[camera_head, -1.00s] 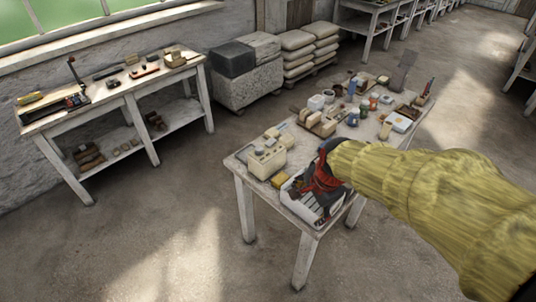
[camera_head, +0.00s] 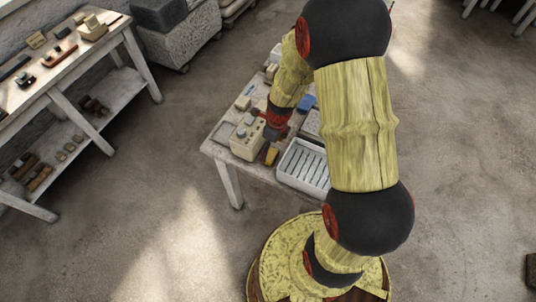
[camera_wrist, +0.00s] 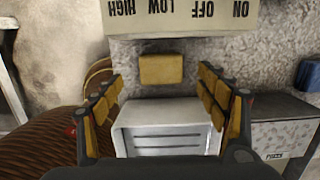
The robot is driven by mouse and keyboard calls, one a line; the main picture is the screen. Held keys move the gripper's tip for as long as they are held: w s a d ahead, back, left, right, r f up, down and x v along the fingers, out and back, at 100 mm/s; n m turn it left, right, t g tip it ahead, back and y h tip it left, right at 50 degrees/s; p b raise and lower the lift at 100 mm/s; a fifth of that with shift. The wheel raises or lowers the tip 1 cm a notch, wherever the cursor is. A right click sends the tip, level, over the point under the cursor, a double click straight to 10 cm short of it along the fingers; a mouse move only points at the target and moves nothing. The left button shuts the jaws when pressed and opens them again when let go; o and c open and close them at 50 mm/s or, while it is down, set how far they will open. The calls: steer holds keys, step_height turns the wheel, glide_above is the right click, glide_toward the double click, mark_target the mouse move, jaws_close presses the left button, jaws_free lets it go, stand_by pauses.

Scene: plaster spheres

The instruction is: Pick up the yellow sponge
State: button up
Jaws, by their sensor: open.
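The yellow sponge (camera_head: 271,156) lies on the near part of the white table, between a cream control box and a white slatted tray. In the wrist view the sponge (camera_wrist: 161,69) shows as a small yellow-tan block, whole and unobstructed, beyond and between my fingers. My gripper (camera_wrist: 160,80) is open, with one padded finger on each side of the view and nothing between them. In the head view my gripper (camera_head: 275,132) hangs over the table just above the sponge, apart from it as far as I can tell.
The cream control box (camera_head: 246,137), with upside-down lettering in the wrist view (camera_wrist: 180,18), stands close behind the sponge. The white slatted tray (camera_head: 304,166) is close on its near right side. A workbench (camera_head: 62,62) stands at the left. Open floor lies between.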

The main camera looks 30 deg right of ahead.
mark_target(270, 154)
step_height(270, 154, down, 5)
steer(key=shift+w+f+b, duration=0.15)
steer(key=shift+f+b, duration=0.05)
steer(key=shift+b, duration=0.8)
steer(key=c, duration=0.3)
steer(key=shift+r, duration=0.1)
steer(key=c, duration=0.6)
